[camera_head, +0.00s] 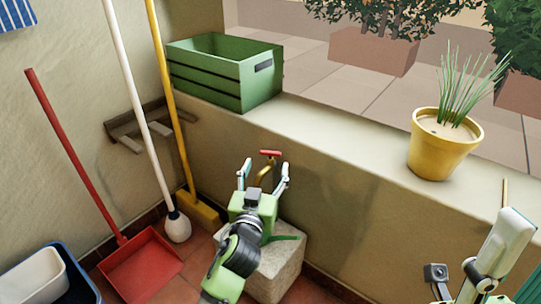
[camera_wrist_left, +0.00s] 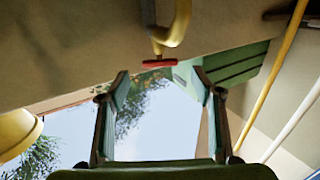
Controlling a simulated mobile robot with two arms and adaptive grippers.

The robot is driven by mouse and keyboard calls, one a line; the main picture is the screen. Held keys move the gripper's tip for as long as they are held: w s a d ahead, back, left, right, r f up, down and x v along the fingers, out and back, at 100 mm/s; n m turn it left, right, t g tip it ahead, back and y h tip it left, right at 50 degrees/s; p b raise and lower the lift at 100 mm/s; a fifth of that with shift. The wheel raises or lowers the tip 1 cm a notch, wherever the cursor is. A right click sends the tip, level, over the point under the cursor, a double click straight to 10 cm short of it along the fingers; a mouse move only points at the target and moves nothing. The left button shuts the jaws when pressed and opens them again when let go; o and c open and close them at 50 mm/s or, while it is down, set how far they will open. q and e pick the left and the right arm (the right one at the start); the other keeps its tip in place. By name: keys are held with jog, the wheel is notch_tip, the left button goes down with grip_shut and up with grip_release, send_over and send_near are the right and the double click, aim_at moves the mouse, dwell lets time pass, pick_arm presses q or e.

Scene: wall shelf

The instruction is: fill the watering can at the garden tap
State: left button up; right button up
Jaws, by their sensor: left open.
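The garden tap is on the low wall, with a red handle (camera_head: 270,153) and a brass-yellow body (camera_head: 265,172). My left gripper (camera_head: 265,165) is open and empty, its two fingers spread either side of the tap in the head view. In the left wrist view the red handle (camera_wrist_left: 160,62) shows just beyond and between the open fingertips (camera_wrist_left: 160,73), apart from them. A small green piece (camera_head: 287,238) shows on the stone block (camera_head: 290,262) below; my gripper hides the rest, so I cannot tell whether it is the watering can. Part of my right gripper (camera_head: 475,255) shows at lower right.
A green crate (camera_head: 215,85) and a yellow plant pot (camera_head: 438,150) stand on the wall ledge. A red dustpan (camera_head: 140,268), a mop (camera_head: 177,226) and a yellow broom (camera_head: 203,212) stand left of my left arm. A blue bin (camera_head: 75,278) is at lower left.

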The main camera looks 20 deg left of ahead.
aim_at(270, 155)
pick_arm(q)
jog(key=w, duration=0.2)
jog(key=w+b, duration=0.1)
jog(key=w, duration=0.4)
jog(key=shift+w+a, duration=0.15)
jog(key=shift+a, duration=0.25)
jog(key=c, duration=1.1)
